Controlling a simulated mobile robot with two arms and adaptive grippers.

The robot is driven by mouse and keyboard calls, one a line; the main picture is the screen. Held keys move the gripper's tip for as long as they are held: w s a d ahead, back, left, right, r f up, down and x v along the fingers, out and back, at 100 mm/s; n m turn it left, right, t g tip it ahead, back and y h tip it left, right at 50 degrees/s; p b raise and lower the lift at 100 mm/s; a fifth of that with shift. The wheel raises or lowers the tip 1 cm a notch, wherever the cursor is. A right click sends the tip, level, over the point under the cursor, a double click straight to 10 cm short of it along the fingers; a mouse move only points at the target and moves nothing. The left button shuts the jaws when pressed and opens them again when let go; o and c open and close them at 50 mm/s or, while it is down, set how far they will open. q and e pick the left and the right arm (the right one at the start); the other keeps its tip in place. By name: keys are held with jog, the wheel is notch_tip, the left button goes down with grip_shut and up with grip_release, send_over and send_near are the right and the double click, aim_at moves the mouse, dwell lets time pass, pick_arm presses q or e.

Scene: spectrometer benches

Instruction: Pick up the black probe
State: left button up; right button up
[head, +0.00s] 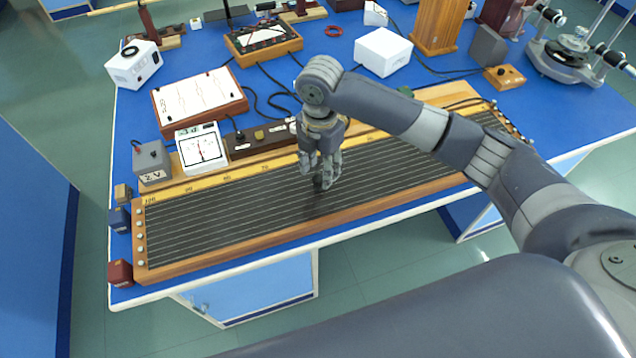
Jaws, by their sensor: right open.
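My right gripper (317,174) points down over the dark wired board (225,208), near the middle of its length. Its jaws are open, with the fingers close above or at the wires; I cannot tell whether they touch. A small dark shape (318,183) shows at the fingertips and may be the black probe, but the fingers partly cover it and I cannot make out its outline. I see nothing clearly held. My left gripper is not in view.
A meter (201,148), a grey box (151,161) and a wooden-framed panel (199,100) stand behind the board at left. A white box (383,52) stands farther back. Black cables lie between them. The blue bench (300,232) has its front edge close to the board.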

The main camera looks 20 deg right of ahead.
aim_at(318, 177)
jog(key=shift+w+a+f+p, duration=0.15)
jog(key=shift+f+p, duration=0.3)
jog(key=shift+f, duration=1.1)
jog(key=shift+w+d+f+p, duration=0.1)
jog(key=shift+f+p, duration=0.3)
jog(key=shift+f, duration=1.15)
grip_shut()
